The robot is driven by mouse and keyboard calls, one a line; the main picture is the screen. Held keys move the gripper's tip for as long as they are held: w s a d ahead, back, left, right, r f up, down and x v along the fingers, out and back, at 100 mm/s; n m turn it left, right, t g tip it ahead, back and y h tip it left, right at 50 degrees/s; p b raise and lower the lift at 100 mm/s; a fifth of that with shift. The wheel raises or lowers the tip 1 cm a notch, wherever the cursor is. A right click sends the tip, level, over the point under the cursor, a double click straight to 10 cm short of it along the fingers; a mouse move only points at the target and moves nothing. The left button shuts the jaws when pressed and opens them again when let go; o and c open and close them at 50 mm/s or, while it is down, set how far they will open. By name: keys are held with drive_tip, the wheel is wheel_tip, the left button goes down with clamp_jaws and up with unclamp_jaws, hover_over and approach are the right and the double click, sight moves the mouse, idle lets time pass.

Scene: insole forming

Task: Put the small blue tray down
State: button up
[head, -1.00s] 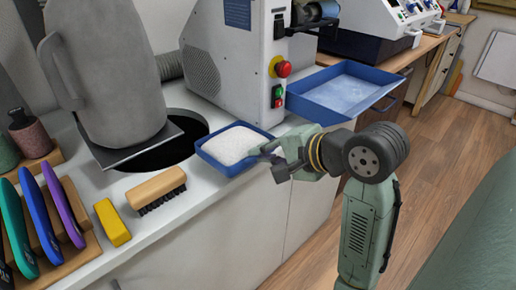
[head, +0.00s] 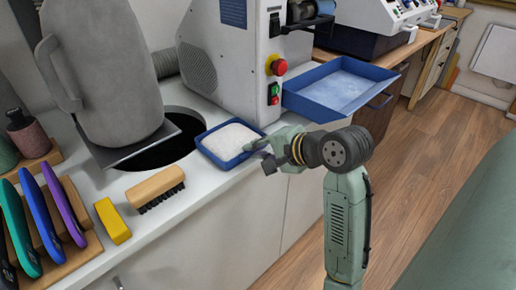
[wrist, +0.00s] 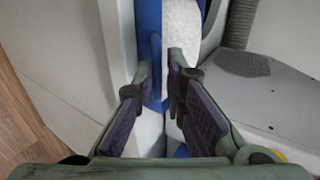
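The small blue tray (head: 228,160) holds white granular material. In the head view it is at the counter's front edge, right of the round dark opening. It looks level and low over the counter; I cannot tell whether its base touches. My gripper (head: 262,152) is at the tray's right corner. In the wrist view my gripper (wrist: 160,72) has its fingertips close together on both sides of the tray's blue wall (wrist: 149,22), with white material to the right. The fingers look shut on that wall, which hides part of the tray's corner.
A grey hopper (head: 100,85) stands left of the tray over the dark opening. A machine (head: 225,60) with a red button stands behind. A larger blue tray (head: 340,88) juts out at right. A brush (head: 155,188) and a yellow block (head: 113,222) lie on the counter in front.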

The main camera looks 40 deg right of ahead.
drive_tip(key=o, duration=0.3)
drive_tip(key=shift+r, duration=0.1)
drive_tip(key=a+b+v, duration=0.1)
drive_tip(key=v, duration=1.1)
drive_tip(key=shift+d+b, duration=0.3)
drive_tip(key=shift+d, duration=0.2)
